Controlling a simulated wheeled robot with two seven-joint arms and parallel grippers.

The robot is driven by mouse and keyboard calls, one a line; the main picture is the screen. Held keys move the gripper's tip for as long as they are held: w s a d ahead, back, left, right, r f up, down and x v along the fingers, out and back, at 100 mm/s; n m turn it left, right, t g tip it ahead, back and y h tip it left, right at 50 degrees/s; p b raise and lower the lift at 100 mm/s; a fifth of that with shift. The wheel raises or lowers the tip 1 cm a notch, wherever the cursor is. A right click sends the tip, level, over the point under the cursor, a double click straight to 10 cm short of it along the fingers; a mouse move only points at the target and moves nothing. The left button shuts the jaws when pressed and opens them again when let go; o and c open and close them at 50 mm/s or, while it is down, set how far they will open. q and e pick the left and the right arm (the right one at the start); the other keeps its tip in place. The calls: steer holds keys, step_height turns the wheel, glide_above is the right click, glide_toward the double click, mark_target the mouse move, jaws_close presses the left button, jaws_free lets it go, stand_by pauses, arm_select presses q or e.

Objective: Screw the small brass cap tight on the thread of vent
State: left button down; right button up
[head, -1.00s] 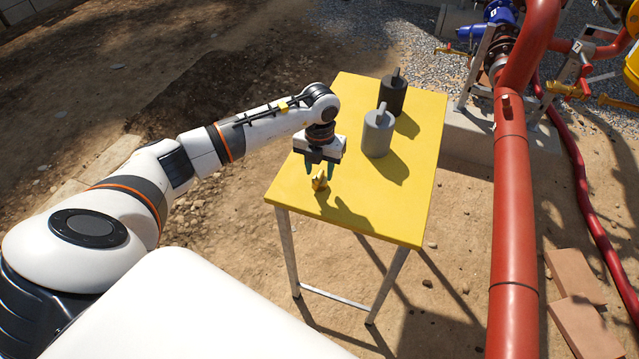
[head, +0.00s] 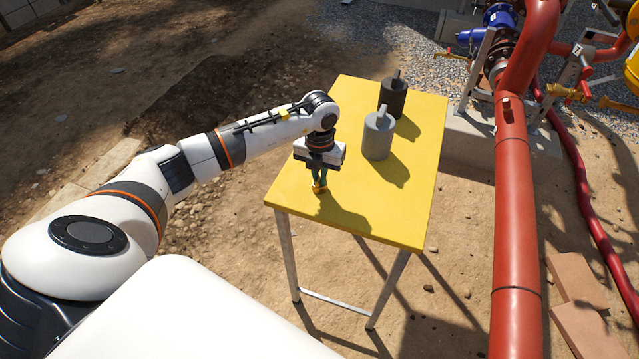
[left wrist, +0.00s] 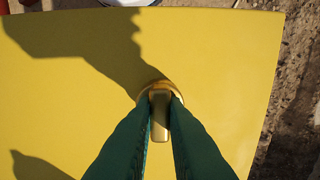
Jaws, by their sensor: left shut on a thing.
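The small brass cap (head: 319,188) stands on the yellow table (head: 350,215) near its front left edge. My left gripper (head: 319,182) points down over it, with its green fingers shut on the cap's upright grip. In the left wrist view the cap (left wrist: 159,112) shows between the two fingertips (left wrist: 159,105), its round base resting on or just above the table; I cannot tell which. I cannot make out the vent's thread in these frames. My right gripper is not in view.
A grey cylinder with a handle (head: 377,137) and a black one (head: 393,97) stand on the table behind the gripper. A thick red pipe (head: 515,220) runs down the right side. Bricks (head: 578,305) lie on the ground at the lower right.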

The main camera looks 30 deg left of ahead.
mark_target(319, 177)
arm_select(q)
steer(key=shift+r+p, duration=2.4)
steer(key=shift+r, duration=1.15)
